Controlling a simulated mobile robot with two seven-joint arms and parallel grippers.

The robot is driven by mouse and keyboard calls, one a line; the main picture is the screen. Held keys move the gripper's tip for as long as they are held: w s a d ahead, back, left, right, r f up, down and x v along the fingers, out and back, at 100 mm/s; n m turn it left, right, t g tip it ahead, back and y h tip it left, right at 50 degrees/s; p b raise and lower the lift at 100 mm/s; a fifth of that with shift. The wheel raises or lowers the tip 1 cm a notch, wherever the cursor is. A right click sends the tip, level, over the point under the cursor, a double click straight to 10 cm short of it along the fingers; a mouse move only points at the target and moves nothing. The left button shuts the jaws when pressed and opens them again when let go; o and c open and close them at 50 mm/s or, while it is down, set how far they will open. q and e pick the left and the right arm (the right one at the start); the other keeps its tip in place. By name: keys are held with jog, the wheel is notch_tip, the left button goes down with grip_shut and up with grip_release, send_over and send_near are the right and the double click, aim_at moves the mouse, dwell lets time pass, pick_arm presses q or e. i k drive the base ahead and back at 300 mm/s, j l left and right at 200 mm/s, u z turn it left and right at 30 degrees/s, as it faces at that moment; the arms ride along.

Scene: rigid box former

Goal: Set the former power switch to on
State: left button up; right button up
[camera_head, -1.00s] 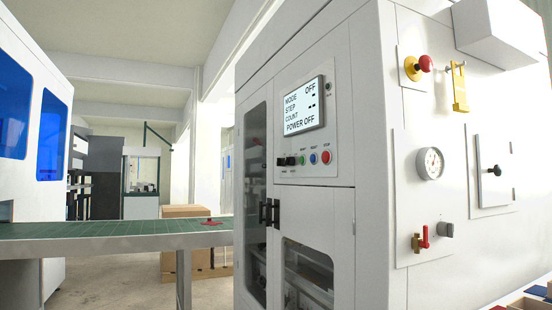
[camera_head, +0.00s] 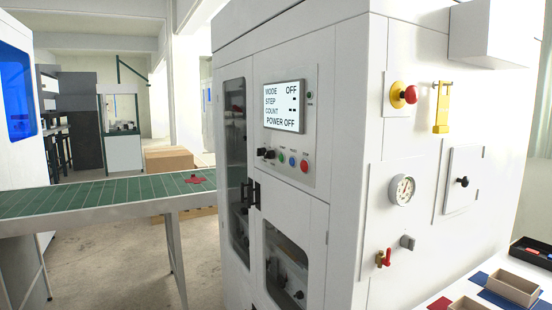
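The former (camera_head: 345,60) is a tall white cabinet. Its front display (camera_head: 284,106) reads MODE OFF and POWER OFF, with dashes by STEP and COUNT. Below it a small panel carries black selector knobs (camera_head: 266,153) and green, blue and red buttons (camera_head: 293,161). The labels are too small to read, so I cannot tell which control is the power switch or how the knobs are turned. Neither of my grippers is in view.
The right side face carries a red stop button (camera_head: 409,94), a yellow hanging piece (camera_head: 441,108), a gauge (camera_head: 402,190), a red valve handle (camera_head: 384,258) and a grey knob (camera_head: 407,242). A green conveyor (camera_head: 100,196) runs left. Trays (camera_head: 512,288) lie at lower right.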

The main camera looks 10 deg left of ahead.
aim_at(261, 152)
jog(key=j+z, duration=0.1)
jog(key=z, duration=0.3)
jog(key=i+j+z, duration=0.15)
jog(key=z, duration=0.25)
jog(key=j+z, duration=0.1)
jog(key=z, duration=0.3)
jog(key=j+z, duration=0.3)
jog(key=j, duration=0.15)
jog(key=j+z, duration=0.25)
jog(key=j, duration=0.2)
jog(key=j+z, duration=0.2)
jog(key=j, duration=0.4)
jog(key=k+j+z, duration=0.2)
jog(key=j, duration=0.45)
jog(key=j+z, duration=0.2)
jog(key=j, duration=0.4)
jog(key=k+j, duration=0.1)
jog(key=j, duration=0.35)
jog(key=k+j, duration=0.1)
jog(key=j, duration=0.35)
jog(key=k+j, duration=0.15)
jog(key=j, duration=0.35)
jog(key=k+j, duration=0.1)
jog(key=j, duration=0.35)
jog(key=z, duration=0.05)
